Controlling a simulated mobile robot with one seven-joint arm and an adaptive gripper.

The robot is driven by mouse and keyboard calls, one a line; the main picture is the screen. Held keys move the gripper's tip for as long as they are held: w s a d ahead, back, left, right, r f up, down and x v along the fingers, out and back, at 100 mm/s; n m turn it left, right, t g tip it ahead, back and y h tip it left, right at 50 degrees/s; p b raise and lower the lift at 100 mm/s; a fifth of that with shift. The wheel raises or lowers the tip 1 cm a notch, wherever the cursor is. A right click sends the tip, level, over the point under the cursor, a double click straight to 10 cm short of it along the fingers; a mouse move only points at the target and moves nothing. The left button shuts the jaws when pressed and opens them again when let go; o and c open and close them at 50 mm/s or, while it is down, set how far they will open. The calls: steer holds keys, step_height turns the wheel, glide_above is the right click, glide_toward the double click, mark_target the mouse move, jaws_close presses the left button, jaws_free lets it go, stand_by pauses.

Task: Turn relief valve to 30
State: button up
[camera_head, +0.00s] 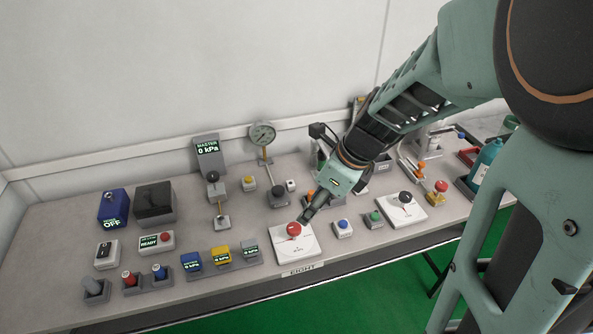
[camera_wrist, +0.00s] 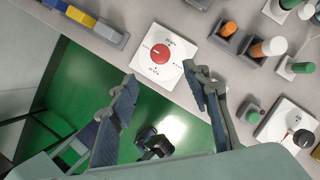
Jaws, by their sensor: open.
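A red round knob (camera_head: 294,229) sits on a white square plate (camera_head: 312,247) with small dial marks, near the table's front edge. In the wrist view the red knob (camera_wrist: 160,53) has a white pointer line, and the marks around it are too small to read. A second white plate (camera_head: 416,215) carries a black knob (camera_head: 405,197) further right. I cannot read which one is labelled relief valve. My gripper (camera_head: 306,214) is open and empty, close to the red knob. In the wrist view its fingers (camera_wrist: 158,74) are spread wide, with the red knob beyond and between the tips.
A blue button box (camera_head: 343,228) and a green button box (camera_head: 373,219) stand right of the red-knob plate. Small blue, yellow and grey display boxes (camera_head: 220,257) stand left. A pressure gauge (camera_head: 263,135) stands behind. The table's front edge (camera_head: 330,268) is close.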

mark_target(295, 227)
steer(key=b+x, duration=0.2)
steer(key=x, duration=0.8)
steer(key=shift+b, duration=0.4)
steer(key=shift+c, duration=0.7)
steer(key=c, duration=1)
